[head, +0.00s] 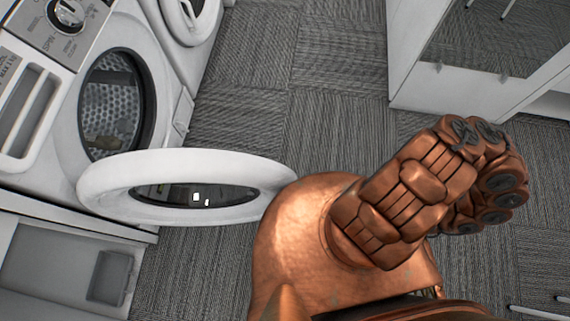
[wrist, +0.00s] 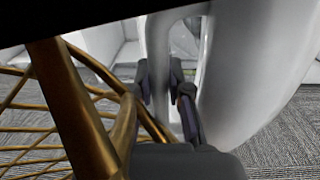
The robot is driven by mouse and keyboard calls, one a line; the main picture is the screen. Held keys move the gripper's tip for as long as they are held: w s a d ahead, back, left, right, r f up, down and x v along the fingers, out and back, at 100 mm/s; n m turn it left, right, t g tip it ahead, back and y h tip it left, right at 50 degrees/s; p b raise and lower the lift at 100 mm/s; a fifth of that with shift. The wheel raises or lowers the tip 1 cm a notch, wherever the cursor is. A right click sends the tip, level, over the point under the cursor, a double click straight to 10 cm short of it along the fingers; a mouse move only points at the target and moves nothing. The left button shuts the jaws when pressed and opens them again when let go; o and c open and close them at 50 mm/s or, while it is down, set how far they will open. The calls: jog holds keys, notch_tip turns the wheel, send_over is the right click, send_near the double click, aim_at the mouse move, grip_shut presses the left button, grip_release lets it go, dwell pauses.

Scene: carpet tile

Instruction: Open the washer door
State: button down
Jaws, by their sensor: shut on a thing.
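The white washer (head: 62,128) stands at the left in the head view, with its round drum opening (head: 112,95) showing. Its round white door (head: 110,184) stands swung wide open, seen nearly edge-on with its dark glass in the middle. In the wrist view the door is the large curved white shape (wrist: 240,70) on the right. My gripper (wrist: 160,80) has its dark fingers on either side of a narrow white part of the door and is shut on it. In the head view my copper arm hides the gripper.
Another white machine with a round door (head: 190,15) stands beyond the washer. A white cabinet (head: 408,75) stands at the upper right. An open grey compartment (head: 60,265) is at the lower left. Grey carpet (head: 300,90) lies clear between the machines and the cabinet.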

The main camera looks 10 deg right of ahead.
jog(key=c, duration=1.5)
grip_release()
jog(key=shift+r, duration=0.3)
jog(key=o, duration=0.4)
jog(key=shift+f, duration=0.2)
jog(key=shift+d, duration=0.1)
jog(key=v, duration=1.2)
jog(key=shift+c, duration=0.3)
